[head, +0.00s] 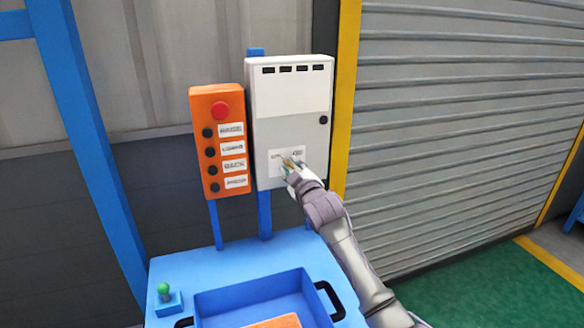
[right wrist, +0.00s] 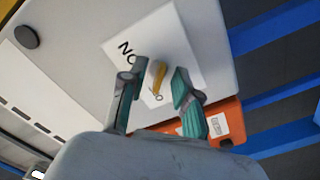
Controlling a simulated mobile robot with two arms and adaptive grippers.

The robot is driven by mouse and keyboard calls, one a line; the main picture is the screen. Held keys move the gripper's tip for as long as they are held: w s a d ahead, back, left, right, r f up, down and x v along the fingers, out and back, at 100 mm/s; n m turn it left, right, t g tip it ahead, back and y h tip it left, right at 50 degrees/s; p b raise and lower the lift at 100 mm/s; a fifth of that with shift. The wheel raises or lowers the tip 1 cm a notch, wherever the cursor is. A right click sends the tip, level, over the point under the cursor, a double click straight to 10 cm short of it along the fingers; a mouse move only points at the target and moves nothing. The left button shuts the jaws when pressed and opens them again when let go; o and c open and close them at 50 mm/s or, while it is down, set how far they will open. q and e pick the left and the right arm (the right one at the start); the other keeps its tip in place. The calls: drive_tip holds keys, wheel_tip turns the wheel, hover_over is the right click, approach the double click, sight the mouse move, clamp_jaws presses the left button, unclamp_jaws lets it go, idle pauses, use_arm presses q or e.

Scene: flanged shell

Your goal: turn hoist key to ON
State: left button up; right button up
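The hoist key is a small yellow, brass-like piece (right wrist: 157,75) standing out from a white label plate (right wrist: 178,42) on the front of the light grey cabinet (head: 290,125). In the head view the key (head: 289,162) shows only as a small speck at the fingertips, and its exact turn is hard to tell. My right gripper (head: 293,168) is at the lower front of the cabinet. In the right wrist view its two green-padded fingers (right wrist: 158,88) stand apart on either side of the key, with visible gaps. Part of the label lettering is hidden. My left gripper is out of view.
An orange button box (head: 218,179) with a red button (head: 221,110) stands just left of the cabinet. Below is a blue bench (head: 175,270) with a tray (head: 205,305) and a green-knobbed lever (head: 164,290). A yellow post (head: 345,90) and roller shutter (head: 460,130) are at right.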

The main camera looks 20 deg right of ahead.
clamp_jaws()
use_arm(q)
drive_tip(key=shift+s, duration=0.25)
